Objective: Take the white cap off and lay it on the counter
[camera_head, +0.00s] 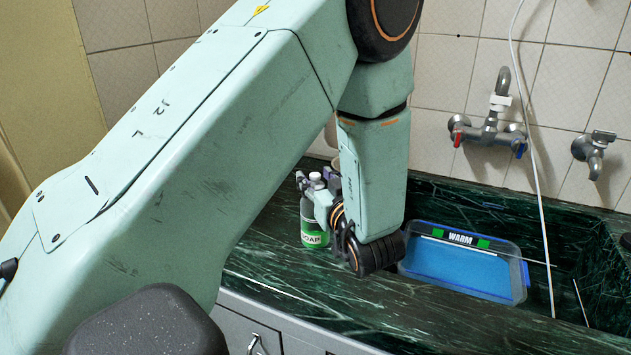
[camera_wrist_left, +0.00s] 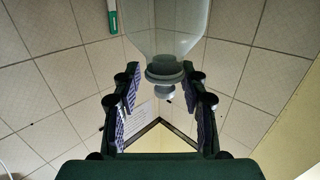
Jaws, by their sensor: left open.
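A clear bottle with a green SOAP label (camera_head: 314,232) stands upright on the dark green counter (camera_head: 270,275). Its white cap (camera_head: 315,177) is on top. In the left wrist view the bottle (camera_wrist_left: 168,25) appears neck-down, with the pale cap (camera_wrist_left: 166,75) on its neck. My left gripper (camera_head: 317,184) is at the bottle's top. In the left wrist view its open fingers (camera_wrist_left: 161,80) are on either side of the cap, with visible gaps. My right gripper is not in view.
A clear tub of blue water marked WARM (camera_head: 455,262) sits in the sink to the right. Faucets (camera_head: 492,128) are on the tiled wall, and a thin white tube (camera_head: 538,170) hangs down. The counter front left of the tub is clear.

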